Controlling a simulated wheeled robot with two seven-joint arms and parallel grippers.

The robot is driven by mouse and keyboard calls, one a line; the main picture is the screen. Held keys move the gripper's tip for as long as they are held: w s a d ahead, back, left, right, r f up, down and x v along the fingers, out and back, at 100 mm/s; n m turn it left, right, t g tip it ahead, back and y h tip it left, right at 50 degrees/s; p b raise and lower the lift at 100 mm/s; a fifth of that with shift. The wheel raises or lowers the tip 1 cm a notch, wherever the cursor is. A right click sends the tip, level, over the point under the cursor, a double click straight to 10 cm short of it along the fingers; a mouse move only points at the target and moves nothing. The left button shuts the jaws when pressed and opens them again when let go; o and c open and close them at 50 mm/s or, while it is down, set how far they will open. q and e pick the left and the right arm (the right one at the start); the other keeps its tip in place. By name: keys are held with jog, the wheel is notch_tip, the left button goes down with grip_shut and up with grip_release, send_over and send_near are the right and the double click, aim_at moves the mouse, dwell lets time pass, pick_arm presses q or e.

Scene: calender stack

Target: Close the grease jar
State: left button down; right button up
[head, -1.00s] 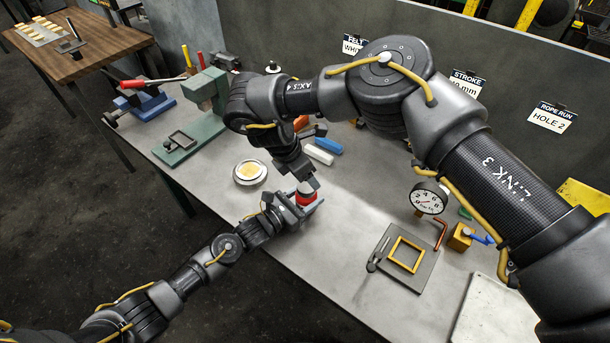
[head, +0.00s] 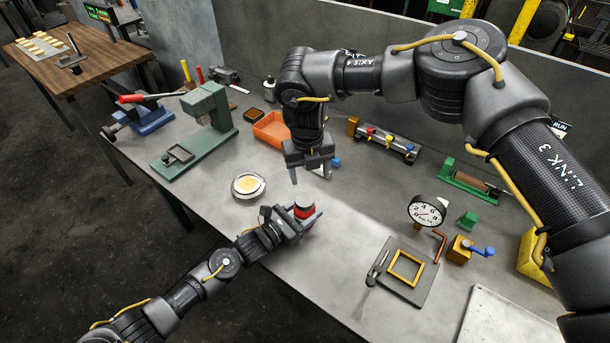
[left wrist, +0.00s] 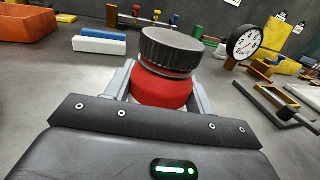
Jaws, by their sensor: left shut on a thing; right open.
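The grease jar (head: 303,213) is red and stands upright over the bench near its front edge; it is large in the left wrist view (left wrist: 160,92). A dark ribbed lid (left wrist: 172,47) is on top of it and looks slightly tilted, with a thin red and grey band under it. I cannot tell if it is fully seated. My left gripper (left wrist: 160,88) is shut on the jar's red body, one finger on each side. My right gripper (head: 310,176) is open and empty, pointing down above and just behind the jar.
A round dish (head: 248,186) with a yellow pad lies left of the jar. Behind are a green press (head: 209,115) and an orange tray (head: 270,130). To the right are a dial gauge (head: 426,211) and a grey plate with a yellow frame (head: 406,269).

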aim_at(305, 200)
jog(key=n, duration=0.2)
jog(key=s+a+n, duration=0.1)
jog(key=n, duration=0.1)
jog(key=shift+g+y, duration=0.3)
jog(key=n, duration=0.4)
jog(key=shift+s+a, duration=0.15)
jog(key=shift+f, duration=0.15)
jog(key=shift+f, duration=3.9)
